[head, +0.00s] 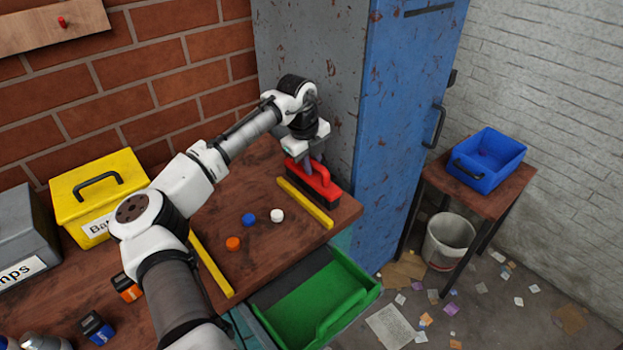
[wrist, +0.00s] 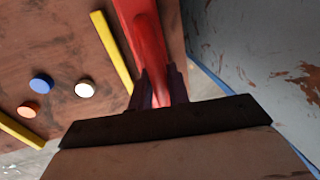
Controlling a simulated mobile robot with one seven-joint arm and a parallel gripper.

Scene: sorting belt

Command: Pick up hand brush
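The hand brush (head: 323,182) has a red body and handle with dark bristles. It is at the right end of the wooden table in the head view, by the cabinet. In the wrist view its red handle (wrist: 142,30) runs from the top edge down between the fingers. My gripper (head: 309,165) points down at the brush from above. In the wrist view the two dark fingers of my gripper (wrist: 159,80) lie close on either side of the handle, with red filling the narrow gap. The bristles are hidden in the wrist view.
Yellow strips (head: 305,203) flank orange, blue and white discs (head: 249,219). A blue-grey cabinet (head: 392,130) stands close beyond the brush. A green bin (head: 345,275) sits below the table edge. A yellow box (head: 72,208) is at left, a blue bin (head: 500,172) at right.

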